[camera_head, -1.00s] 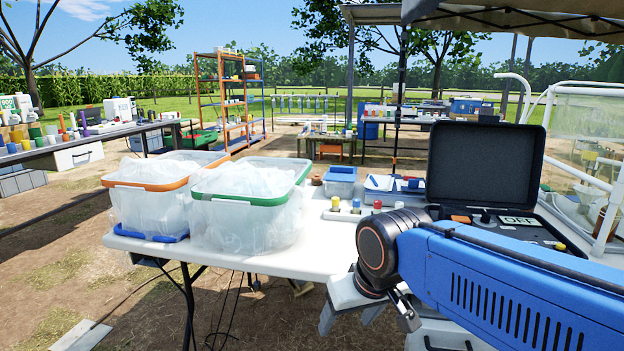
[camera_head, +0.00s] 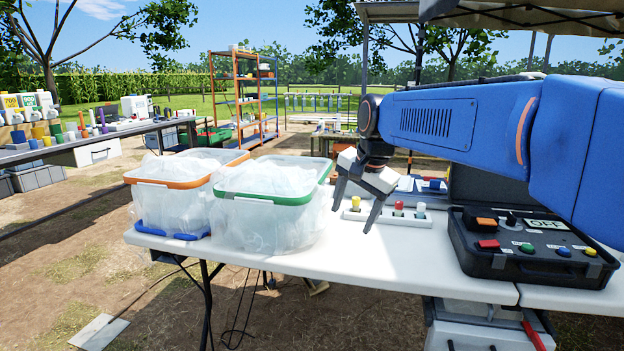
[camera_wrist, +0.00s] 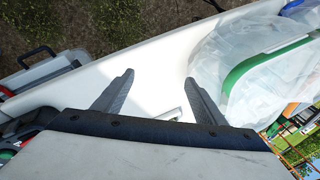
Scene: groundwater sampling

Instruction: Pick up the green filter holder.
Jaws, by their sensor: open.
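I cannot make out a green filter holder for certain in either view. My gripper (camera_head: 353,214) is open and empty above the white table (camera_head: 400,262), just right of the green-rimmed tub (camera_head: 268,212). It also shows in the wrist view (camera_wrist: 159,80), fingers spread over bare white tabletop. A small pale object (camera_wrist: 172,113), partly hidden, shows between the fingers there. A white rack (camera_head: 408,218) with yellow, red and white-capped pieces stands behind and right of my fingers. My arm hides part of the table's back.
An orange-rimmed tub (camera_head: 172,196) stands left of the green-rimmed one, both filled with clear plastic bags. An open black case (camera_head: 480,262) with coloured buttons lies at the right. The front middle of the table is clear. A side table (camera_head: 120,133) with many bottles stands at far left.

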